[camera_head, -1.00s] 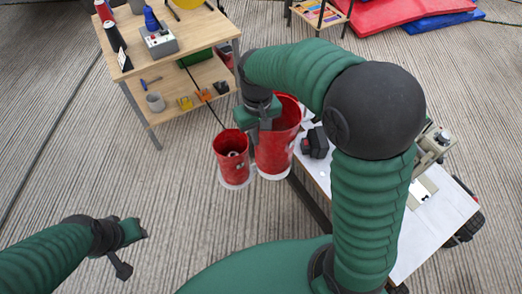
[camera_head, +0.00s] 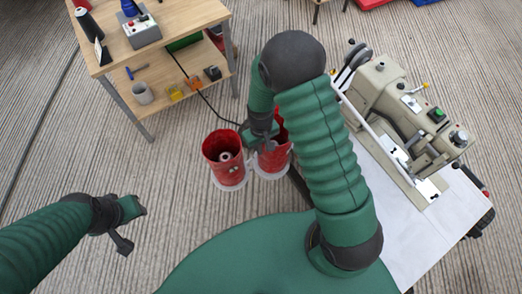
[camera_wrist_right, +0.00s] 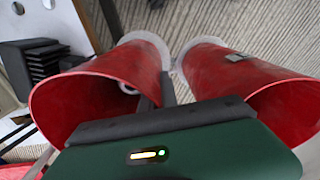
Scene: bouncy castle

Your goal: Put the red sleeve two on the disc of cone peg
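Two red sleeves stand upright side by side on the floor, each over a white disc. The left sleeve (camera_head: 225,160) has a pale peg inside. The right sleeve, which I take as red sleeve two (camera_head: 275,162), is partly hidden by my right gripper (camera_head: 262,140) at its rim. In the right wrist view sleeve two (camera_wrist_right: 85,105) is on the left, its pale disc (camera_wrist_right: 150,42) at its far end, and a pale peg shows inside. My right gripper's dark fingers (camera_wrist_right: 168,92) are close together at its wall. My left gripper (camera_head: 132,225) is empty; its opening is unclear.
A white-topped table (camera_head: 425,235) with a beige machine (camera_head: 400,110) stands close on the right. A wooden bench (camera_head: 170,30) with tools stands at the upper left. A black cable lies near the sleeves. The floor at left is clear.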

